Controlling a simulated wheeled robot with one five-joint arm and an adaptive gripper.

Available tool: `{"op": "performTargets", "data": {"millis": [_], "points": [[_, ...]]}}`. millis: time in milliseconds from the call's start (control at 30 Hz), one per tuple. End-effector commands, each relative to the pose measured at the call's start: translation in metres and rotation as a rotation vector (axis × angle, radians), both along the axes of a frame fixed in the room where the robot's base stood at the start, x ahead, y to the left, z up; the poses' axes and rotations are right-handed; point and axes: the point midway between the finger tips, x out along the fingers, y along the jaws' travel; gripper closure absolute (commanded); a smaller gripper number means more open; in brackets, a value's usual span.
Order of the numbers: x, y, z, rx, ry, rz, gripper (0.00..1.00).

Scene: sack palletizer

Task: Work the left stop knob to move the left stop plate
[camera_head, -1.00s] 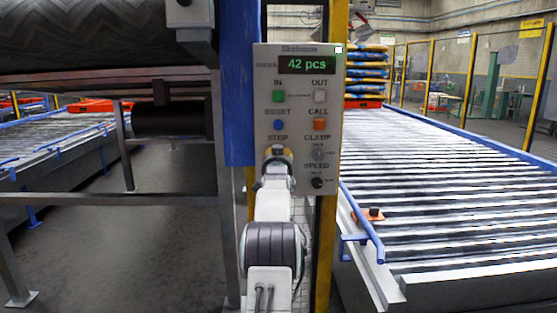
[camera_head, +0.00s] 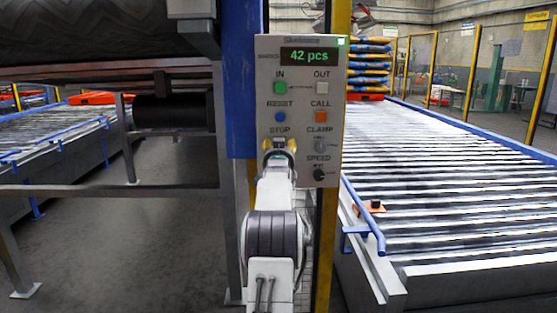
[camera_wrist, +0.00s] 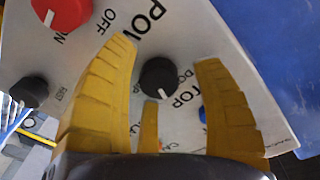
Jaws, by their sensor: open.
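My gripper (camera_head: 279,150) is in front of the lower left of a grey control panel (camera_head: 265,65). In the wrist view its yellow fingers (camera_wrist: 165,95) are spread open, with a black knob (camera_wrist: 158,78) showing between them, apart from both fingertips. I cannot tell whether the fingers reach around it. The knob has a white mark; lettering beside it is partly hidden. An orange plate with a dark knob (camera_head: 375,205), possibly the left stop plate, sits on the near left edge of the right conveyor. No label names it.
The panel has a red knob (camera_wrist: 62,12) and another black knob (camera_wrist: 28,91) in the wrist view. A blue post (camera_head: 241,80) stands left of the panel, a yellow post (camera_head: 327,240) right. The right roller conveyor (camera_head: 440,190) carries stacked sacks (camera_head: 369,68) at its far end.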

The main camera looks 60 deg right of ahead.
Motion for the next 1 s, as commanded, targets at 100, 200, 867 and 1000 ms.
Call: {"op": "performTargets", "data": {"millis": [100,200,867,1000], "points": [[-0.005,0.009,0.000,0.001,0.000,0.001,0.39],[-0.010,0.019,0.000,0.001,0.000,0.001,0.39],[-0.045,0.083,-0.001,0.000,0.000,0.001,0.39],[-0.049,0.091,-0.001,0.000,0.000,0.001,0.39]]}}
